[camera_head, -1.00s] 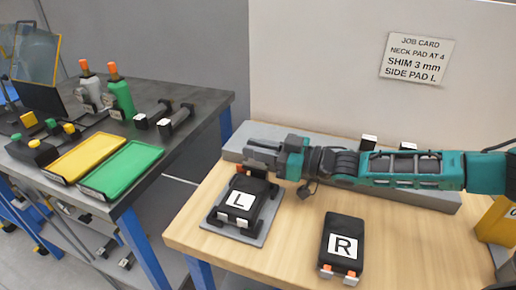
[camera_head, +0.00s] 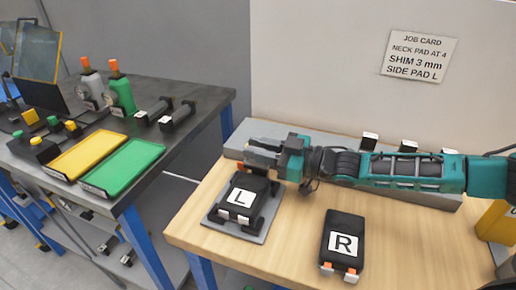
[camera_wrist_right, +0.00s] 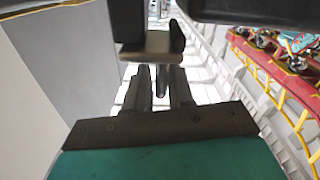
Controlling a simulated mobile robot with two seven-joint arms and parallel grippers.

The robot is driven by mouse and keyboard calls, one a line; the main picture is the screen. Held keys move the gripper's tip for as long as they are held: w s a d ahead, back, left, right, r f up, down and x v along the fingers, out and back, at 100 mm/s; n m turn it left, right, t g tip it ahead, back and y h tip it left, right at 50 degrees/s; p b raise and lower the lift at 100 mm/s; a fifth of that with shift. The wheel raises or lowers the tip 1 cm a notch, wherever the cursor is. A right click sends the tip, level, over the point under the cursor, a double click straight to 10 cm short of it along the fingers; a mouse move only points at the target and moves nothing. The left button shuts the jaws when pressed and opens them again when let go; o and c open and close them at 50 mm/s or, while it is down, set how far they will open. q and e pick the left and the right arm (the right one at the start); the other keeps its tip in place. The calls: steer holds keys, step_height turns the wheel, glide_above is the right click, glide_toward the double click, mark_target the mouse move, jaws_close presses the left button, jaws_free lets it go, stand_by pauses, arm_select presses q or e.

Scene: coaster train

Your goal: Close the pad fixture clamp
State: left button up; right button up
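The pad fixture is a grey plate (camera_head: 211,217) on the wooden bench, with small dark blocks around a black pad marked L (camera_head: 241,197). The pad lies on the plate. My right gripper (camera_head: 262,155) is just behind the fixture, near its far edge, and hides part of it. Its two fingers look apart, with nothing seen between them. In the right wrist view the fingers (camera_wrist_right: 160,92) point toward a dark part with a pale pad (camera_wrist_right: 152,48); I cannot tell if it belongs to the clamp. The clamp's state is not clear. My left gripper is out of view.
A black pad marked R (camera_head: 343,240) lies to the right on the bench. A grey raised strip (camera_head: 258,130) with small blocks runs behind my right arm. A job card (camera_head: 418,57) hangs on the wall. A dark table (camera_head: 205,95) with yellow and green trays stands left.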

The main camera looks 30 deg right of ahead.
steer(key=shift+o, duration=1)
steer(key=shift+s, duration=0.1)
steer(key=v, duration=1.2)
steer(key=shift+s+d, duration=0.3)
